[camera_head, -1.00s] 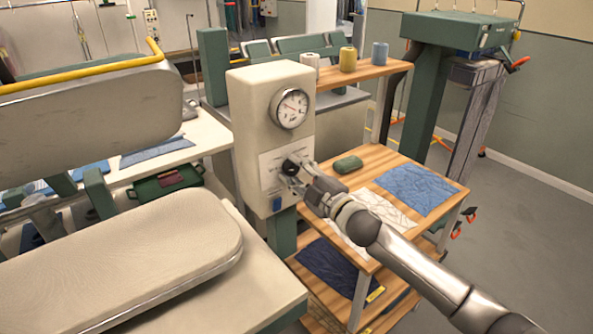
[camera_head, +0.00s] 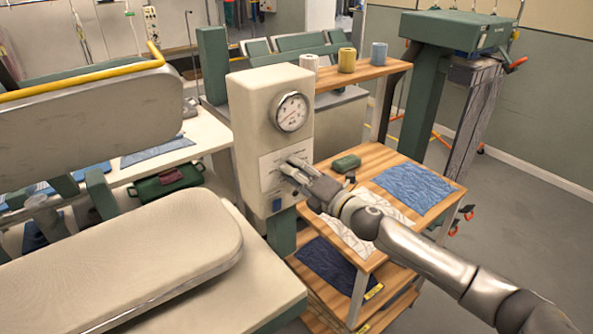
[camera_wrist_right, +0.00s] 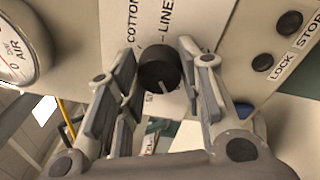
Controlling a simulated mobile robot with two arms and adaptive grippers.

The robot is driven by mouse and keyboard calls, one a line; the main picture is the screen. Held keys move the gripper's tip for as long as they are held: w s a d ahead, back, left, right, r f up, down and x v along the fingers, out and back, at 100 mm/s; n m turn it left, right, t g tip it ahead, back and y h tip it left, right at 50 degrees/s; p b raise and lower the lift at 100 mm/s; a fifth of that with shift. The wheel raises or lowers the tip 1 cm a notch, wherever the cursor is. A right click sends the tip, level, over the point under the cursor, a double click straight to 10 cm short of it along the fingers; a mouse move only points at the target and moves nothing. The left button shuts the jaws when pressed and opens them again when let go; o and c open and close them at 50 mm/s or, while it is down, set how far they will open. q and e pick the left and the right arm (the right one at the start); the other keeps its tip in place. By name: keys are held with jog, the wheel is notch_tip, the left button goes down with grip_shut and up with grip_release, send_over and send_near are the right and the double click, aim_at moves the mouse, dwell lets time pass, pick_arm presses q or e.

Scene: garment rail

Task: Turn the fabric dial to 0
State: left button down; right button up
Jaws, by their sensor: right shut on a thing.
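The fabric dial (camera_wrist_right: 160,68) is a round black knob with a light pointer line, on a panel with COTTON and LINEN lettering beside it. In the wrist view it sits between the two fingers of my right gripper (camera_wrist_right: 158,62), which is shut on it. In the head view my right gripper (camera_head: 291,166) reaches the front of the cream control box (camera_head: 249,121), and its fingers hide most of the dial. The number that the pointer meets cannot be read. My left gripper is not in view.
A round gauge (camera_head: 290,111) sits above the dial. LOCK and STOP buttons (camera_wrist_right: 276,42) are beside it. The wooden shelf unit (camera_head: 378,156) with folded cloth stands to the right. A padded press board (camera_head: 140,255) lies at the lower left.

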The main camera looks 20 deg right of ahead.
jog(key=shift+n, duration=0.7)
jog(key=shift+f+n, duration=0.1)
jog(key=shift+n, duration=0.2)
jog(key=o, duration=1.1)
jog(key=shift+c, duration=0.2)
jog(key=shift+s, duration=0.1)
jog(key=v, duration=1.1)
jog(key=shift+s+d, duration=0.15)
jog(key=shift+s, duration=0.2)
